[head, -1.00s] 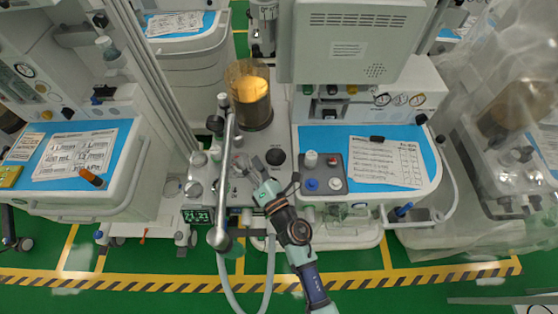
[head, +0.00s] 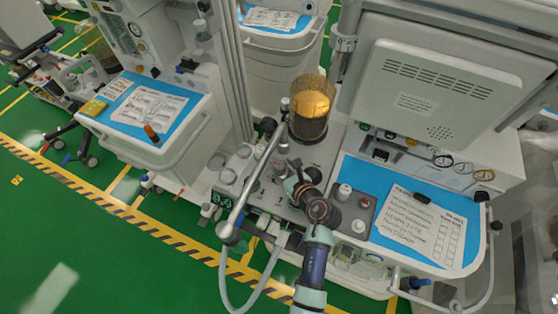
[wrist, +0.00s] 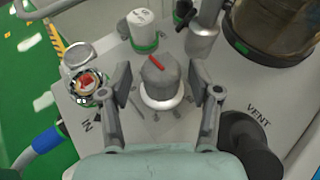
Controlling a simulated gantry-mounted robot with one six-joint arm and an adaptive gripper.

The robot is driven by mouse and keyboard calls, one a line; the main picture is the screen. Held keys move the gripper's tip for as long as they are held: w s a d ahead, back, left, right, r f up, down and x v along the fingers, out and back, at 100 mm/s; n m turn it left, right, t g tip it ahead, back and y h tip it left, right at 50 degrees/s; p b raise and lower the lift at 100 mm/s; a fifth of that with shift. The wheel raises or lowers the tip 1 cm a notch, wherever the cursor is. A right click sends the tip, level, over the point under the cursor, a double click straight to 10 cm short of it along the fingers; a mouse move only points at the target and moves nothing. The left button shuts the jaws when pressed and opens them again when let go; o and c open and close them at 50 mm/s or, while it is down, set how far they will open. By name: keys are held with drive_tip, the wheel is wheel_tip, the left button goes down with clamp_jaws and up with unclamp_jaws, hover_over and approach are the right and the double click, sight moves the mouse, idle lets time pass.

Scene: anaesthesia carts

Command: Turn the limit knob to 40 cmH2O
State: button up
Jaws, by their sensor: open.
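The limit knob (wrist: 161,78) is grey with a red pointer line and sits on a white collar with small marks around it. The scale figures are not readable. In the wrist view, my gripper (wrist: 158,74) is open, with one finger on each side of the knob. A gap shows between the knob and each finger, and I see no clear contact. In the head view, my gripper (head: 286,172) is low over the cart's top, and the knob is too small and covered to make out.
A white port with a green ring (wrist: 144,32) stands behind the knob. A round gauge-like part (wrist: 86,86) is at left. A black elbow (wrist: 250,145) by the VENT label is close at right. The amber canister (head: 311,108) and a grey tube arm (head: 258,178) stand near my gripper.

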sight(278, 162)
drive_tip(key=b+x, duration=0.1)
drive_tip(key=x, duration=0.4)
drive_tip(key=shift+w+b, duration=0.1)
drive_tip(key=shift+b, duration=0.2)
drive_tip(key=c, duration=1)
drive_tip(key=shift+r+p, duration=0.15)
drive_tip(key=shift+p, duration=0.15)
drive_tip(key=shift+r+p, duration=0.1)
drive_tip(key=shift+p, duration=0.2)
